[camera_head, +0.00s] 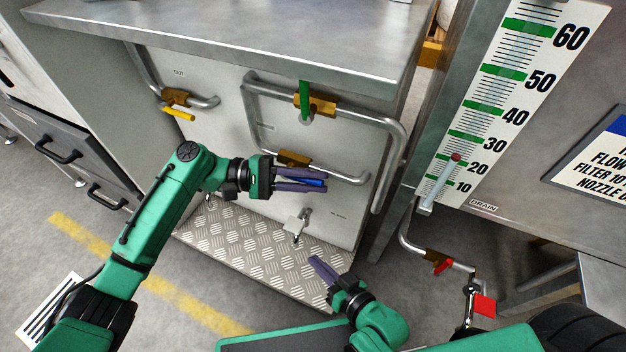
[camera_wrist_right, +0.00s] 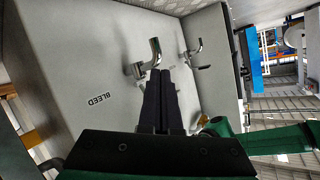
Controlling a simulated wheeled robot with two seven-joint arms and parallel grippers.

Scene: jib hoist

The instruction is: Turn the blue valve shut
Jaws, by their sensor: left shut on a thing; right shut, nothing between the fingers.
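The blue valve has a brass body (camera_head: 293,158) on the lower metal pipe of the white panel. Its blue handle (camera_head: 308,182) shows between the fingers of my left gripper (camera_head: 302,180), which is shut on it. The handle points roughly to the right; the fingers hide part of it. My right gripper (camera_head: 322,268) is shut and empty, low in front of the panel and apart from the valve. Its dark fingers also show in the right wrist view (camera_wrist_right: 160,100), close to a chrome tap.
A green-handled valve (camera_head: 305,100) is above the blue one and a yellow-handled valve (camera_head: 178,113) is at the upper left. A small tap (camera_head: 297,225) sticks out below. A red-handled valve (camera_head: 442,266) is at the lower right. A steel worktop (camera_head: 230,30) overhangs the panel.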

